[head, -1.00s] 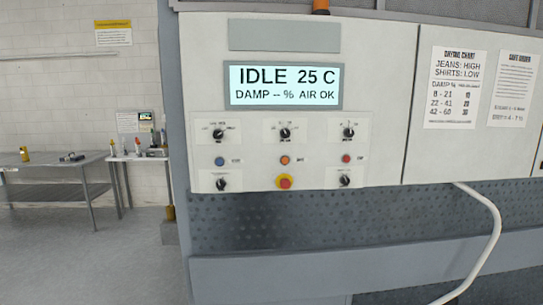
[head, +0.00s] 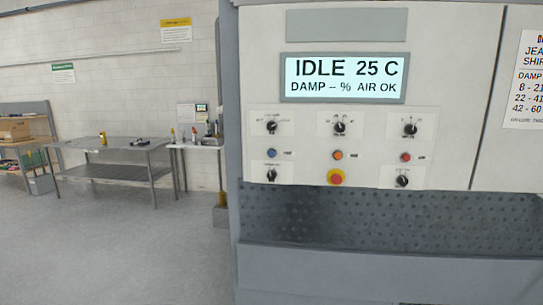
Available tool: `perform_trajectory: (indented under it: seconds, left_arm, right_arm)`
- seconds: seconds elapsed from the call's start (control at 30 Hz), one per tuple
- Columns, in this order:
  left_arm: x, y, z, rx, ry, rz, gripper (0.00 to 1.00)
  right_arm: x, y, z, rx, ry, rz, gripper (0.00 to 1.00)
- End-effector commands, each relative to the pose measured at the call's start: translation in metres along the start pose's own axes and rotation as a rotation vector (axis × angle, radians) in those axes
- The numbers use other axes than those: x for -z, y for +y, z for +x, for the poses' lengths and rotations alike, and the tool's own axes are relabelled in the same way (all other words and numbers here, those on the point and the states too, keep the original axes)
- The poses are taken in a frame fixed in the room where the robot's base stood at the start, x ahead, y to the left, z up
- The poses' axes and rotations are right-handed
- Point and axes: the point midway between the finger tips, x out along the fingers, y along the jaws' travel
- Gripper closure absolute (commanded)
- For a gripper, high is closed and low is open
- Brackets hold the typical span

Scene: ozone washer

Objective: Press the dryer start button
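The machine's control panel (head: 300,170) is in front of me in the head view, right of centre. Its display (head: 346,79) reads IDLE, 25 C, DAMP -- %, AIR OK. Below it is a row of three small buttons: blue (head: 271,153), orange (head: 338,155) and red (head: 405,157). Their labels are too small to read, so I cannot tell which one is start. A larger red button on a yellow base (head: 336,177) sits below the orange one. Several black knobs, such as the top left one (head: 271,127), surround the buttons. Neither of my grippers shows.
A printed chart (head: 527,85) hangs on the machine's right panel. A grey metal table (head: 115,146) with small items stands at the back left, beside a white table (head: 195,146). A shelf with boxes (head: 20,130) is at the far left. The floor at left is clear.

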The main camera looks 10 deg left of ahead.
Motion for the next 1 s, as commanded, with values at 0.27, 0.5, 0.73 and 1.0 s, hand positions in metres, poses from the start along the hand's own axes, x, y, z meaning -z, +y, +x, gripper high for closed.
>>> perform_trajectory:
  seconds: [0.27, 0.5, 0.73, 1.0]
  left_arm:
    - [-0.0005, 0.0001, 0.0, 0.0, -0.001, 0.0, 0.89]
    - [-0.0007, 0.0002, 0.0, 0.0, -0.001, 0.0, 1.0]
    - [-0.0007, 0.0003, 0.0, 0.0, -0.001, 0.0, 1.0]
    - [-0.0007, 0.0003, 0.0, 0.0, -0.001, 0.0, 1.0]
  right_arm:
    - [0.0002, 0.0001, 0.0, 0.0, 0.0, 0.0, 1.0]
    - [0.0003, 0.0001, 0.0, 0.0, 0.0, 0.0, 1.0]
    - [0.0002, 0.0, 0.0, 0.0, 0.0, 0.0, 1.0]
    - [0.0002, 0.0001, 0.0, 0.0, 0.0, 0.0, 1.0]
